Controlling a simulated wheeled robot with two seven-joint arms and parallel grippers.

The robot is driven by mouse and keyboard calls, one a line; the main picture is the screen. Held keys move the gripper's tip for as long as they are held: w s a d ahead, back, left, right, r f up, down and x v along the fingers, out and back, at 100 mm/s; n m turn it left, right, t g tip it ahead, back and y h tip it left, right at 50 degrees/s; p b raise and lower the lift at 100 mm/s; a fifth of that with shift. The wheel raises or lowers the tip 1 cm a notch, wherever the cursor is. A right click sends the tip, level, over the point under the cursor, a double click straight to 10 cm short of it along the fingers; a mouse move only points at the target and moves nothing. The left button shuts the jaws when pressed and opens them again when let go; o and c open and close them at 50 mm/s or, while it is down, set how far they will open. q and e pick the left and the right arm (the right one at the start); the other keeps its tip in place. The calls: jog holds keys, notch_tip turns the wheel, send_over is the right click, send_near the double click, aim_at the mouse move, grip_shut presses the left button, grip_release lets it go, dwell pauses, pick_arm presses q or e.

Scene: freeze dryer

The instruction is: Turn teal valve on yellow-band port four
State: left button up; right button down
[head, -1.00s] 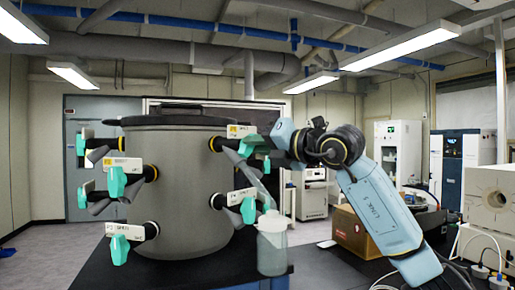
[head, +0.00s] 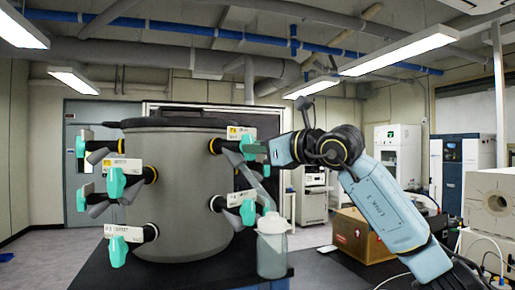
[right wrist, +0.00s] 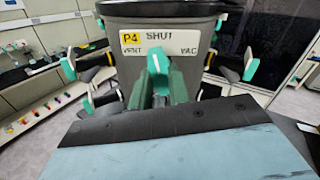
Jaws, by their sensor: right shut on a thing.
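The grey drum (head: 185,190) carries several ports with teal valves. The port four valve (head: 250,147) is at the drum's upper right, beside a white label plate (head: 241,132) with a yellow patch. In the right wrist view the plate (right wrist: 159,42) reads P4, with SHUT on top, VENT at left and VAC at right. The teal handle (right wrist: 155,68) stands upright below SHUT, with a white mark on it. My right gripper (head: 262,149) reaches in from the right and is shut on this handle; its fingertips are hard to make out. My left gripper is out of view.
Another teal valve (head: 247,211) sits below port four. More valves (head: 117,184) line the drum's left side. A translucent jug (head: 271,246) stands on the dark bench by the drum. A cardboard box (head: 360,237) is behind my right arm.

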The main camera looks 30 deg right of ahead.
jog(key=n, duration=0.4)
jog(key=shift+n, duration=2.6)
jog(key=c, duration=1.3)
grip_release()
